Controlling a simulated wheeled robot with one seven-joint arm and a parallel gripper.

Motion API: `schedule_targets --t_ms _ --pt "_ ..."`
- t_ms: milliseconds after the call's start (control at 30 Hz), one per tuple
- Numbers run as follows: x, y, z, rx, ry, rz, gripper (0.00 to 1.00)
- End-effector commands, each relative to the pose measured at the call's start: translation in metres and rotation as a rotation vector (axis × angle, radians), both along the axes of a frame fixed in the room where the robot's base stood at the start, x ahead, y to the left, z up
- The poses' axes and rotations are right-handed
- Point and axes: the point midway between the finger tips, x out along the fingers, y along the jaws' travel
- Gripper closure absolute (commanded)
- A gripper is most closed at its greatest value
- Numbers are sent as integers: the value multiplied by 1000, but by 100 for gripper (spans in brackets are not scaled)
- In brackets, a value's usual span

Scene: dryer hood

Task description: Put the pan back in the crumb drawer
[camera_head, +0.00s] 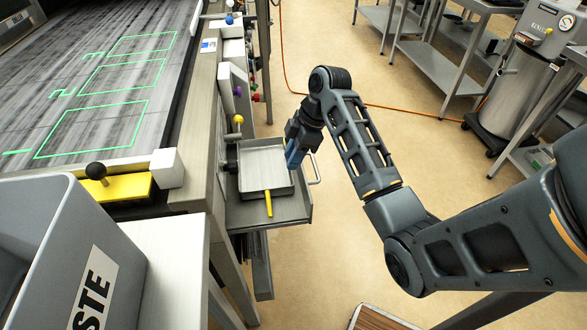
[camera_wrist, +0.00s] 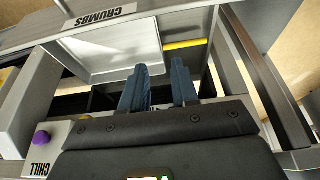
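The pale grey square pan (camera_head: 264,167) with its yellow handle (camera_head: 268,204) lies inside the open crumb drawer (camera_head: 290,213). The handle points toward the drawer's near side. In the wrist view the pan (camera_wrist: 115,48) and yellow handle (camera_wrist: 186,44) show beyond my fingers, beside the drawer front labelled CRUMBS (camera_wrist: 99,17). My gripper (camera_head: 293,158) is over the drawer's right part, close to the pan's right edge. In the wrist view its two blue fingers (camera_wrist: 158,88) are apart with nothing between them. I cannot tell whether a finger touches the pan.
The drawer's bar handle (camera_head: 315,168) sticks out to the right. A yellow-ball lever (camera_head: 238,121) and a purple knob (camera_wrist: 41,138) by a CHILL label are on the machine side. A grey waste bin (camera_head: 60,245) stands near left.

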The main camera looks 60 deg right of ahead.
Motion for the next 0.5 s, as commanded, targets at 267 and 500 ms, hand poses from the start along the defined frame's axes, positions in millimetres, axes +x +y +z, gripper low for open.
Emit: schedule_targets --t_ms 267,500 --pt "2 8 -1 3 -9 -7 71" --pt "23 97 -36 35 -135 -156 71"
